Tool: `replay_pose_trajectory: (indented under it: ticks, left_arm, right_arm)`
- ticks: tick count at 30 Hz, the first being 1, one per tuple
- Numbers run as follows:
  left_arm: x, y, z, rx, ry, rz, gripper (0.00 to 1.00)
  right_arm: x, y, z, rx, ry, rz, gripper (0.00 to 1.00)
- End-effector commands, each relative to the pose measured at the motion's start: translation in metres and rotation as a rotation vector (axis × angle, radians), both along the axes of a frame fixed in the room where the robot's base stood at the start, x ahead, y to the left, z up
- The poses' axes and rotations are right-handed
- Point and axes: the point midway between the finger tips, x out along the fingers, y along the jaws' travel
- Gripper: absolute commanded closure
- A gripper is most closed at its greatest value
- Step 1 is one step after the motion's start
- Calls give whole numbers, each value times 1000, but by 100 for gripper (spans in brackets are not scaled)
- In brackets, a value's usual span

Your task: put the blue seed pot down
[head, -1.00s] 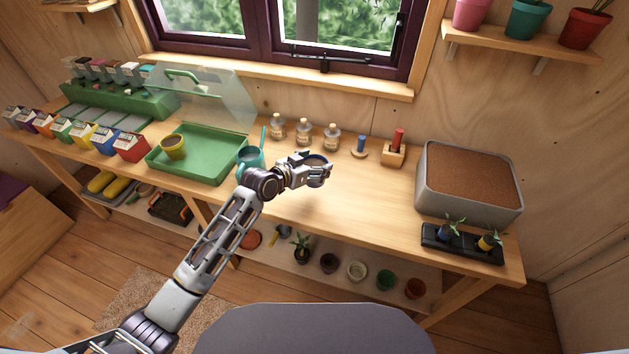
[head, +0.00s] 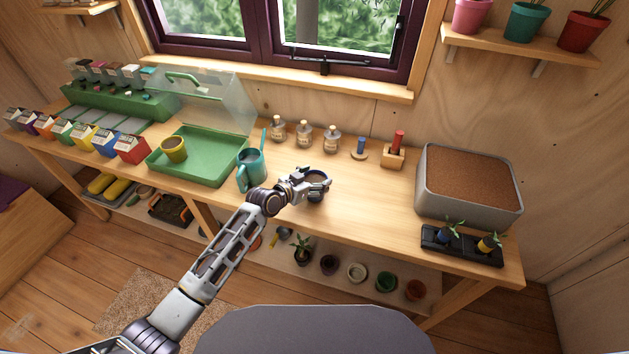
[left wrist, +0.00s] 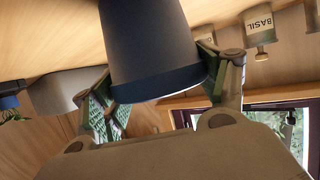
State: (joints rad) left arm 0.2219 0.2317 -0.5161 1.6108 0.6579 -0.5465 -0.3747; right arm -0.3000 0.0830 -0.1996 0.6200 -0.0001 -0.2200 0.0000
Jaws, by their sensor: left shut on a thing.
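The blue seed pot (left wrist: 155,50) fills the upper middle of the left wrist view, between the two green-padded fingers. That view is turned over, with the bench top along its upper edge. My left gripper (head: 318,182) is shut on the pot. In the head view the pot (head: 317,198) is mostly hidden by the fingers, low over the middle of the bench (head: 365,205). I cannot tell whether its base touches the wood. My right gripper is not in view.
A teal watering can (head: 251,170) and a green tray (head: 205,168) with a yellow pot (head: 173,149) stand to the left. Glass bottles (head: 304,134) line the back. A grey soil bin (head: 468,185) and a black seedling tray (head: 462,245) are right. Bench between is clear.

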Motion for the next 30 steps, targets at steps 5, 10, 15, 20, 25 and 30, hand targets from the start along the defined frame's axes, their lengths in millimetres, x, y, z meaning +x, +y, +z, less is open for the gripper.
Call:
replay_pose_trajectory:
  ticks: [5,10,15,20,25,30]
  left_arm:
    - [0,0,-5,-1,-3,1,60]
    - [0,0,-5,-1,-3,1,60]
    - [0,0,-7,-1,-3,1,60]
    - [0,0,-9,-1,-1,0,12]
    - [0,0,-9,0,-1,1,5]
    - [0,0,-9,0,0,1,5]
  right_arm:
    - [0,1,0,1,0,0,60]
    - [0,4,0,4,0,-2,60]
    - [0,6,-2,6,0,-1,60]
    - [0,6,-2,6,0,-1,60]
    - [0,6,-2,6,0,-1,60]
    - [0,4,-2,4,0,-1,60]
